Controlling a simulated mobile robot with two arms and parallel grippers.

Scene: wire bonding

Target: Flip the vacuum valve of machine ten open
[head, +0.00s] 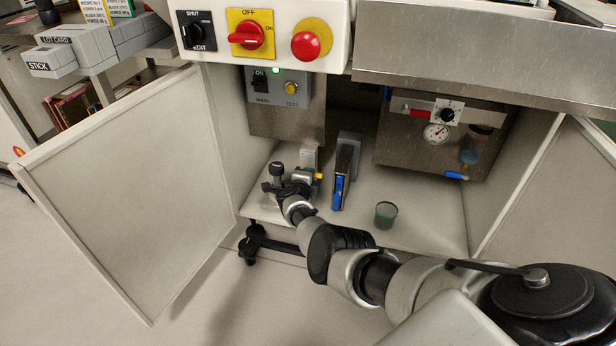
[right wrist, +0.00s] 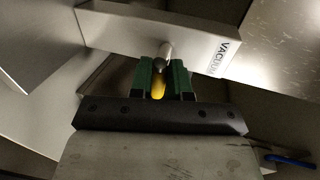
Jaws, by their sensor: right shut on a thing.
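The vacuum valve shows in the right wrist view as a metal stem with a yellow lever (right wrist: 158,86), on a grey block (right wrist: 125,28) labelled "VACUUM". In the head view the yellow lever tip (head: 318,176) shows low in the open cabinet, below a pale upright part. My right gripper (right wrist: 162,78) has its green-padded fingers on either side of the yellow lever and is shut on it. In the head view my right gripper (head: 303,178) partly hides the valve. My left gripper is not in view.
The open left door (head: 130,190) borders the space.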

